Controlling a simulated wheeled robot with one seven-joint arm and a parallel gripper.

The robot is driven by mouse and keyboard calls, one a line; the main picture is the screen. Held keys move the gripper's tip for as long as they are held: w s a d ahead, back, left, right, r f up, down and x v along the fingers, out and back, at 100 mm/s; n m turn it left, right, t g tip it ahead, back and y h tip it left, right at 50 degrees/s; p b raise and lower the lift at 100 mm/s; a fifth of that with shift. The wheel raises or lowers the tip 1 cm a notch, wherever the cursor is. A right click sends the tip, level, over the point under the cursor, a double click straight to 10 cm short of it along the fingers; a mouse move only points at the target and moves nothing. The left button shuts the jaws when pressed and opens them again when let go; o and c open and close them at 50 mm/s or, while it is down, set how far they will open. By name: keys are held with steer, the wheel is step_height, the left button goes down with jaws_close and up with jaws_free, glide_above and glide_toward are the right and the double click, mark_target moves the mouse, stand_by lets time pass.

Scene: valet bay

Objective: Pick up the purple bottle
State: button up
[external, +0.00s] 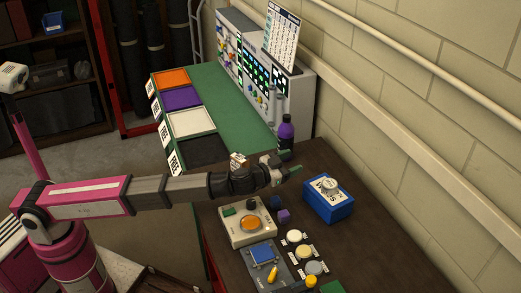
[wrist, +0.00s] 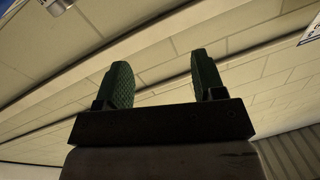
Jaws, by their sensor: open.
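The purple bottle (external: 286,133) stands upright with a dark cap at the back of the brown table, near the right end of the green bench. My gripper (external: 292,170) is just in front of and below it in the external view, and seems apart from it. In the wrist view my gripper (wrist: 160,82) shows two green fingers spread apart with nothing between them. The wrist view faces the block wall, and the bottle is not in it. The lower part of the bottle is partly hidden by my gripper.
A blue box (external: 328,205) sits right of my gripper on the brown table. A beige device with an orange button (external: 250,224) and several round discs stand nearer. Coloured trays (external: 191,122) line the green bench. The block wall (external: 430,110) bounds the right side.

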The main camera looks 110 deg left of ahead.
mark_target(289, 115)
steer(key=s+a+n+g+y, duration=0.3)
steer(key=s+a+n+g, duration=0.35)
steer(key=s+a, duration=0.65)
steer(key=shift+t, duration=0.35)
steer(key=x, duration=0.3)
steer(key=w+x, duration=0.1)
steer(key=x, duration=0.3)
steer(key=shift+d+r, duration=0.2)
steer(key=shift+d, duration=0.05)
steer(key=a, duration=0.2)
steer(key=w+a+r, duration=0.1)
steer(key=a, duration=0.1)
steer(key=shift+a+r, duration=0.1)
steer(key=shift+w+a, duration=0.15)
steer(key=shift+a, duration=0.3)
steer(key=shift+c, duration=0.3)
jaws_close()
